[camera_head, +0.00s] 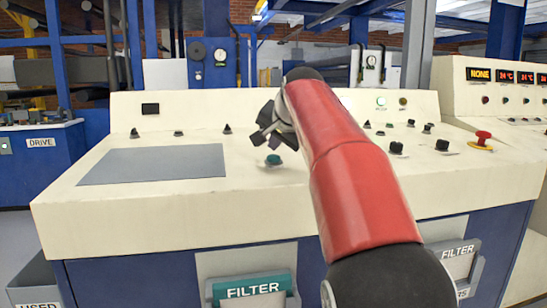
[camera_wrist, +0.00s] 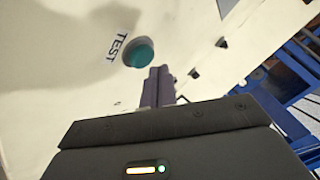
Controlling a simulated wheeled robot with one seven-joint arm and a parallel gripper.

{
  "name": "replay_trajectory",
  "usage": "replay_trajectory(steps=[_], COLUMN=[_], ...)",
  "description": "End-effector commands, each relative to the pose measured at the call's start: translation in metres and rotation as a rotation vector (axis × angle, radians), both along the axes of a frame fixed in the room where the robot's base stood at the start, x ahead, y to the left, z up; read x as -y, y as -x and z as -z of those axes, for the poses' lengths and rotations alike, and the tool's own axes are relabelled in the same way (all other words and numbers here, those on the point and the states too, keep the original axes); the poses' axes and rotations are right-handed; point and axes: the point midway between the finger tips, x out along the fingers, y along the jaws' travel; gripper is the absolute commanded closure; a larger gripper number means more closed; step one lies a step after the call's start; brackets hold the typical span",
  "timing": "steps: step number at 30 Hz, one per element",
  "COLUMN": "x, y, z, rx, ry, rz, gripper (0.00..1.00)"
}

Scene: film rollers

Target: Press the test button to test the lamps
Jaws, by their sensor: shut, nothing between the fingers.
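The test button (camera_wrist: 139,54) is a round teal button with the word TEST printed beside it in the wrist view. In the head view the teal button (camera_head: 273,160) sits on the sloped cream panel, just below my gripper. My gripper (camera_wrist: 158,72) is shut and empty, with its fingertips close to the button's edge in the wrist view. I cannot tell whether they touch it. In the head view my gripper (camera_head: 268,136) is above the button, partly hidden by my red arm. I see no lamp that I can identify as lit by the button.
The cream console (camera_head: 130,205) carries several black knobs and a red mushroom button (camera_head: 483,138) at the right. A grey flat plate (camera_head: 155,167) lies on its left side. Red displays (camera_head: 505,76) reading NONE and 24 °C stand at the far right. Filter bins (camera_head: 250,288) are below.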

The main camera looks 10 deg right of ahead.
Motion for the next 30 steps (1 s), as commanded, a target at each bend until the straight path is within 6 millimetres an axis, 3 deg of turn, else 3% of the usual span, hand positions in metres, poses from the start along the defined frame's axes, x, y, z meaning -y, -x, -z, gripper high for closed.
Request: replay_trajectory(steps=[30], x=[0.0], y=[-0.001], z=[0.013], rx=[0.0], ry=[0.0], rz=[0.0], gripper=[1.0])
